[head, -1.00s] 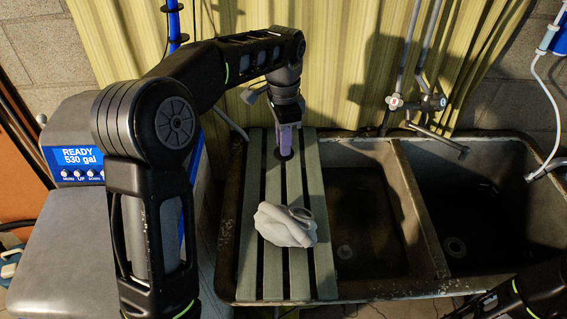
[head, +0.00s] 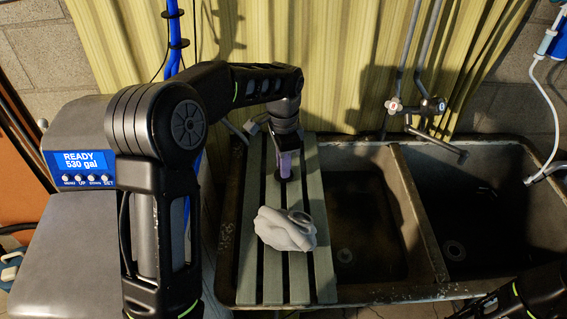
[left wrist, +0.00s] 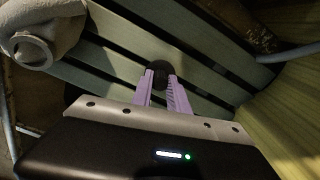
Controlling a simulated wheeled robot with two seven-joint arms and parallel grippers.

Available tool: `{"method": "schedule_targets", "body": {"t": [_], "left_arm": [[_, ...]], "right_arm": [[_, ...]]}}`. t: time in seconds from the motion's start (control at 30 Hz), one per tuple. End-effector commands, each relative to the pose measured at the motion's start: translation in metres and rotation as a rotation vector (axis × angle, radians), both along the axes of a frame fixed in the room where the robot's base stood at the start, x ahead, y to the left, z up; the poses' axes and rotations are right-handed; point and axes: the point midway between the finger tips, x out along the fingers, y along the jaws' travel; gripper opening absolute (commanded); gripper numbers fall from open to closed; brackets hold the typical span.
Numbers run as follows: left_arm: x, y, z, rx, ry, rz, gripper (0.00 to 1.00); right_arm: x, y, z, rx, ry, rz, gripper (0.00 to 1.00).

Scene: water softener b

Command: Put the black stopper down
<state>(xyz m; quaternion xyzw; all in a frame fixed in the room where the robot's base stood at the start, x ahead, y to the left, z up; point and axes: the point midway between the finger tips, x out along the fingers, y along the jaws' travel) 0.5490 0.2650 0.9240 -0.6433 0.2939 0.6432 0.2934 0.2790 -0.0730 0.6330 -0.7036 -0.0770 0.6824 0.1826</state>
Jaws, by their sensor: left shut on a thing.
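My left gripper (head: 285,172) points down over the slatted grey-green board (head: 272,270). Its purple fingers are shut on the small black stopper (left wrist: 160,74). In the left wrist view the stopper sits between the fingertips (left wrist: 161,80), above or on the slats; I cannot tell whether it touches them. In the head view the stopper (head: 285,178) is a small dark spot at the fingertips. Part of my right arm shows at the lower right, but its gripper's fingers are not in view.
A crumpled grey cloth-like bundle (head: 284,232) lies on the board nearer to me. The board spans the left of a double stone sink (head: 425,240). Taps (head: 418,106) stand behind it. A grey water softener (head: 70,225) is at the left. The back part of the board is clear around the gripper.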

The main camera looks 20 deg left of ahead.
Motion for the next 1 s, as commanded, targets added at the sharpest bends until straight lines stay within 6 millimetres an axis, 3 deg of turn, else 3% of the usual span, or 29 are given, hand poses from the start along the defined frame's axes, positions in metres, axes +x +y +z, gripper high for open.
{"method": "schedule_targets", "body": {"t": [0.2, 0.23, 0.47, 0.77, 1.0], "left_arm": [[0.0, 0.0, -0.004, 0.0, 0.0, 0.0, 0.0], [0.0, 0.0, -0.003, 0.0, 0.0, 0.0, 0.22], [0.0, 0.0, -0.003, 0.0, 0.0, 0.0, 0.41], [0.0, 0.0, -0.001, 0.0, 0.0, 0.0, 0.42], [0.001, 0.0, 0.02, 0.0, -0.005, 0.0, 0.42]], "right_arm": [[0.0, 0.0, -0.003, 0.0, 0.0, 0.0, 0.36], [0.0, 0.0, -0.002, 0.0, 0.0, 0.0, 0.36], [0.0, 0.0, -0.002, 0.0, 0.0, 0.0, 0.36], [0.0, 0.0, -0.001, 0.0, 0.0, 0.0, 0.36], [0.0, 0.0, -0.002, 0.0, 0.0, 0.0, 0.36]]}}
